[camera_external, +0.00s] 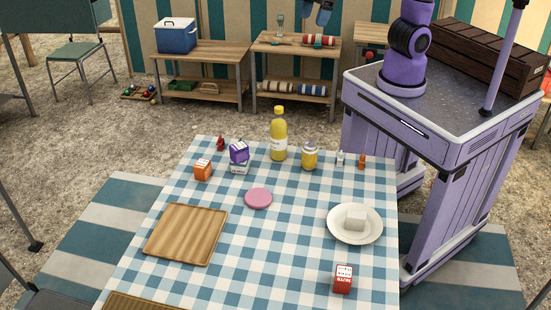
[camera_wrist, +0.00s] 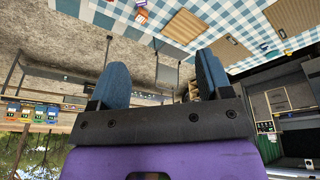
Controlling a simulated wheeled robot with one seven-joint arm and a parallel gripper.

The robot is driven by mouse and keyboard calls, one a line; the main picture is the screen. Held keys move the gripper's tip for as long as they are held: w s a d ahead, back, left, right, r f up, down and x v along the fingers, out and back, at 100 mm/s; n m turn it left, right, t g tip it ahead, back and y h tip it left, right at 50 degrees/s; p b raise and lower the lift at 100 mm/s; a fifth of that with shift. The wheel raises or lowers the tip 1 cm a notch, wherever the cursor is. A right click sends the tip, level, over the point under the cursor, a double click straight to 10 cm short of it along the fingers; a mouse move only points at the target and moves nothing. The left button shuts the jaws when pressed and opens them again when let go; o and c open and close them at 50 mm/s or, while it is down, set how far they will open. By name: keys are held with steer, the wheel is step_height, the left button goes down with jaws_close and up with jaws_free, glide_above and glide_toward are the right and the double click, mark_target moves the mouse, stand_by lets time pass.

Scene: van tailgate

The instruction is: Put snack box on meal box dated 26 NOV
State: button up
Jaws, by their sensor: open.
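On the checked table stand several small boxes: an orange one (camera_external: 202,170), a purple one (camera_external: 239,149) resting on a white one (camera_external: 239,167), and a red one (camera_external: 343,279) with white lettering at the front right. A white box (camera_external: 356,217) sits on a round plate (camera_external: 341,236). No date is legible, so I cannot tell which is the meal box dated 26 NOV or which is the snack box. My gripper (camera_wrist: 163,78) is open and empty, its blue fingers apart. In the external view it is partly cut off at the top edge, away from the table.
A yellow bottle (camera_external: 279,138), a yellow jar (camera_external: 310,157) and small figures line the table's back edge. A pink disc (camera_external: 258,198) lies mid-table. A wooden board (camera_external: 186,235) lies left. The cloth between board and plate is mostly clear.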

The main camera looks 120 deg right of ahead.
steer(key=s+a+r+t, duration=0.1)
steer(key=s+a, duration=0.1)
steer(key=s, duration=0.9)
steer(key=s+a+r+t, duration=0.1)
steer(key=s+a+r, duration=0.1)
steer(key=s, duration=0.8)
steer(key=shift+s+r, duration=0.25)
steer(key=shift+s, duration=0.1)
